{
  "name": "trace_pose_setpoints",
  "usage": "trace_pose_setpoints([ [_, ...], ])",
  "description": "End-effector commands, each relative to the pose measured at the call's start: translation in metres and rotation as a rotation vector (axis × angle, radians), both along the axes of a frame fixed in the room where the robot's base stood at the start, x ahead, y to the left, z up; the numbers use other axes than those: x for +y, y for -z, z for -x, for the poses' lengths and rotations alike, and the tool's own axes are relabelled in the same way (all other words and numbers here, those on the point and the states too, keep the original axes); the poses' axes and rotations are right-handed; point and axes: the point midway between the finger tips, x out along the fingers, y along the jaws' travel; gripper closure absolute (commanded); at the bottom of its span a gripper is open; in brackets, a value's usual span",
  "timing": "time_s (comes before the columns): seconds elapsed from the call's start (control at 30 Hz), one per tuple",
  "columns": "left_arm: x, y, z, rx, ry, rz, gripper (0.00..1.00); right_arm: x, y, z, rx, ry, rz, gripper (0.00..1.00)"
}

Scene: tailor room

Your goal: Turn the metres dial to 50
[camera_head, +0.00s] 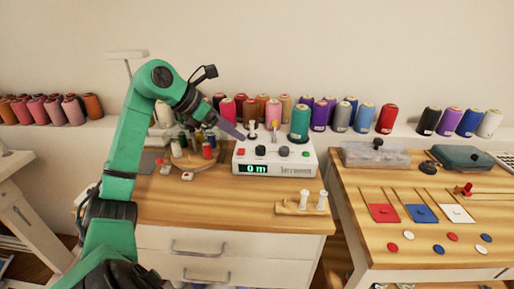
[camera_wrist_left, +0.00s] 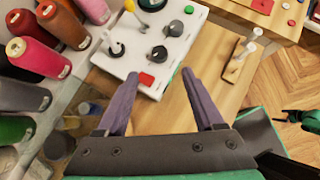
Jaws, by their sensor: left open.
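A white control box (camera_head: 275,163) stands on the wooden worktop, its green display (camera_head: 257,169) reading "0 m". Its front has a red button (camera_head: 241,152), a left dark knob (camera_head: 260,150), a right dark knob (camera_head: 284,151) and a green button (camera_head: 305,153). I cannot read which knob is the metres dial. My left gripper (camera_head: 240,135) is open and empty above the box's left side, apart from both knobs. In the left wrist view, the left knob (camera_wrist_left: 158,53) and right knob (camera_wrist_left: 175,28) lie beyond the fingertips (camera_wrist_left: 160,74), with the red button (camera_wrist_left: 146,79) nearer. My right gripper is not clearly visible.
Upright pins (camera_head: 251,130) rise behind the knobs. Thread cones (camera_head: 299,122) line the shelf behind. A wooden stand with white pegs (camera_head: 292,209) sits in front of the box. A second table (camera_head: 400,262) with coloured squares stands right, across a gap.

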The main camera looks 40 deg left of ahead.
Motion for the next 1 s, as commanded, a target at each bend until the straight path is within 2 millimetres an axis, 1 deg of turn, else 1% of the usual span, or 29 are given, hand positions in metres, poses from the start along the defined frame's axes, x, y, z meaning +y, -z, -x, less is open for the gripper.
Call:
trace_pose_setpoints([
  [0.03,-0.003,0.007,-0.008,0.003,0.002,0.004,0.31,0.0,-0.005,-0.001,-0.001,0.0,0.0,0.0],
  [0.2,-0.015,0.04,-0.04,0.001,0.001,0.006,0.31,0.002,-0.012,-0.003,-0.005,0.001,-0.002,0.0],
  [0.3,-0.02,0.057,-0.056,-0.001,0.001,0.005,0.31,0.004,-0.014,-0.004,-0.006,0.002,-0.006,0.0],
  [0.4,-0.023,0.069,-0.067,-0.002,0.001,0.004,0.31,0.006,-0.016,-0.004,-0.007,0.002,-0.009,0.0],
  [0.53,-0.026,0.077,-0.074,-0.001,0.001,0.001,0.31,0.007,-0.016,-0.004,-0.007,0.002,-0.01,0.0],
  [0.73,-0.026,0.078,-0.074,0.0,0.0,0.0,0.31,0.007,-0.016,-0.004,-0.008,0.002,-0.01,0.0],
  [0.77,-0.025,0.078,-0.074,0.0,0.0,0.0,0.35,0.007,-0.016,-0.004,-0.008,0.002,-0.01,0.0],
  [0.8,-0.025,0.078,-0.074,0.0,0.0,0.0,0.5,0.007,-0.016,-0.004,-0.008,0.001,-0.01,0.0],
  [0.87,-0.025,0.078,-0.074,0.0,0.0,0.0,0.73,0.007,-0.016,-0.004,-0.007,0.001,-0.01,0.0],
  [0.9,-0.025,0.078,-0.074,0.0,0.0,0.0,0.88,0.006,-0.016,-0.004,-0.007,0.001,-0.009,0.0],
  [0.93,-0.025,0.078,-0.074,0.0,0.0,0.0,1.0,0.006,-0.016,-0.004,-0.007,0.001,-0.009,0.0],
  [1.0,-0.025,0.078,-0.074,0.0,0.0,0.0,1.0,0.005,-0.016,-0.004,-0.008,0.0,-0.008,0.0],
])
